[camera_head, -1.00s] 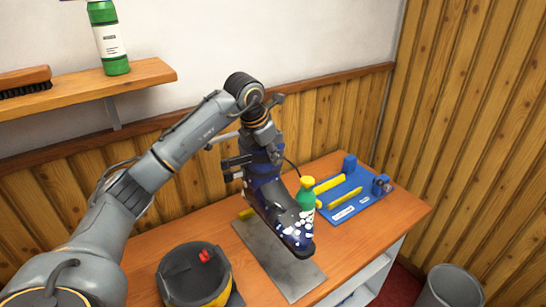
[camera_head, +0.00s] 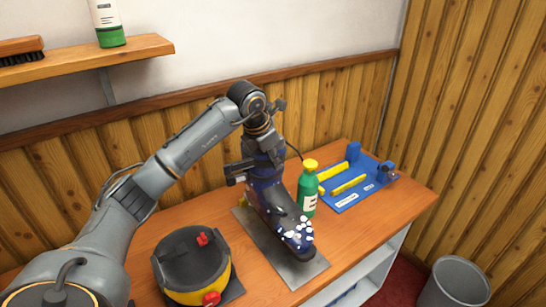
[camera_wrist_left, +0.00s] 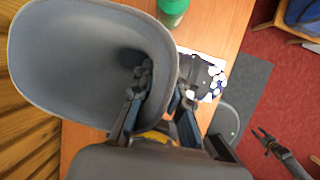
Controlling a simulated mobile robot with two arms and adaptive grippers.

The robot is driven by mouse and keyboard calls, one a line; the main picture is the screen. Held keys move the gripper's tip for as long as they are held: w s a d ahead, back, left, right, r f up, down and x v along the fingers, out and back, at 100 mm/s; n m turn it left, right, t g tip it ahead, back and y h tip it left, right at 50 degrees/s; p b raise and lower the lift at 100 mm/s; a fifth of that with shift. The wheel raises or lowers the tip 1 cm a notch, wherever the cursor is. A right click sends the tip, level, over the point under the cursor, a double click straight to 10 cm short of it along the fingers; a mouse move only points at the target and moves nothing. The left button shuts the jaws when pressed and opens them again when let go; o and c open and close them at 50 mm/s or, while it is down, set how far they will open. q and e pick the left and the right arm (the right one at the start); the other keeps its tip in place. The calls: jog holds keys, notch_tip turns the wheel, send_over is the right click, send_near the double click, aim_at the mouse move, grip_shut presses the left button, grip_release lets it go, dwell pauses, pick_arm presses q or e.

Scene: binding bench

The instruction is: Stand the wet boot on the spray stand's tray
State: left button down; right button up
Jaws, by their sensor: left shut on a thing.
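The boot (camera_head: 272,208) is dark blue and upright, with white blobs over its toe, which points toward the bench's front. My left gripper (camera_head: 250,172) is shut on the boot's upper part. The boot stands over a flat grey tray (camera_head: 296,279) on the bench; whether its sole touches the tray is hard to tell. In the left wrist view, the boot's wide grey cuff (camera_wrist_left: 75,60) fills the upper left and its spotted toe (camera_wrist_left: 212,82) shows beyond the gripper. The heel is largely hidden.
A green bottle (camera_head: 308,192) with a yellow cap stands close right of the boot. A blue board (camera_head: 366,192) with yellow bars lies behind it. A black and yellow canister (camera_head: 190,262) stands left. A bin (camera_head: 456,285) is on the floor. The bench's right front is clear.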

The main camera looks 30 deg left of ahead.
aim_at(276, 182)
pick_arm(q)
jog(key=shift+f+b, duration=1.65)
jog(key=shift+f, duration=0.95)
jog(key=shift+f+b, duration=0.35)
jog(key=shift+b, duration=0.05)
